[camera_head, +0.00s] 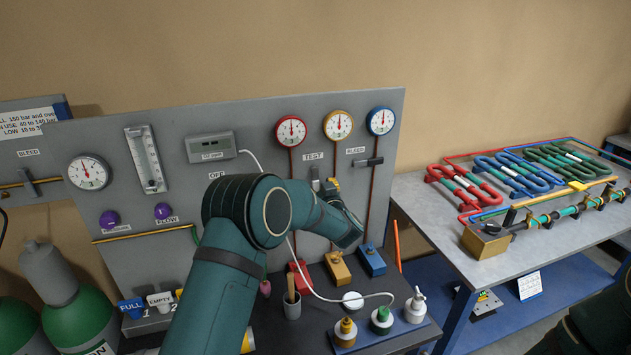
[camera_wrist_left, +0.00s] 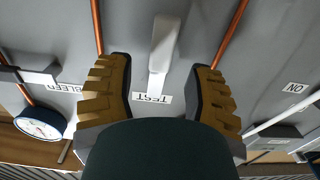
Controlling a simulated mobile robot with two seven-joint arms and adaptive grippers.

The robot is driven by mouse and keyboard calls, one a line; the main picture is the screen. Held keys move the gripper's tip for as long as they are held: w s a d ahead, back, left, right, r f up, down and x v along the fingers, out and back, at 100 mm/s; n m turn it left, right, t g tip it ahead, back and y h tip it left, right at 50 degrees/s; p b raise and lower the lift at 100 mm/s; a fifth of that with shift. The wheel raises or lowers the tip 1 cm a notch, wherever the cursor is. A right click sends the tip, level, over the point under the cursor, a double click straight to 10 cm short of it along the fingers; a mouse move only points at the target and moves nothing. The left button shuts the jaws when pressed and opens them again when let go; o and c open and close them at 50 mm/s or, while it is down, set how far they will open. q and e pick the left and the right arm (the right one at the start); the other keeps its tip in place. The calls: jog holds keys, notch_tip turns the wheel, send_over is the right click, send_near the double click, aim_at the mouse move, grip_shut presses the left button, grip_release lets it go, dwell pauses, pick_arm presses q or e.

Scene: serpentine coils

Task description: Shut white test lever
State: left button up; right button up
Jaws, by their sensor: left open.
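The white test lever (camera_wrist_left: 163,45) shows in the left wrist view, on the grey panel beside the TEST label (camera_wrist_left: 151,97), which appears upside down there. In the head view, only a pale upper part of the lever (camera_head: 315,173) shows below the TEST label (camera_head: 313,156); my left arm and gripper hide the rest. My left gripper (camera_head: 330,186) is open at the panel. My right gripper is out of view.
A dark bleed lever (camera_head: 367,162) lies crosswise to the right, between copper pipes. Gauges (camera_head: 338,125) sit above. Below, the bench holds red, yellow and blue blocks (camera_head: 338,268) and several bottles (camera_head: 381,318). A table with coloured coils (camera_head: 515,175) stands at right.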

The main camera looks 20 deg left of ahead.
pick_arm(q)
jog(key=shift+x, duration=1.35)
grip_shut()
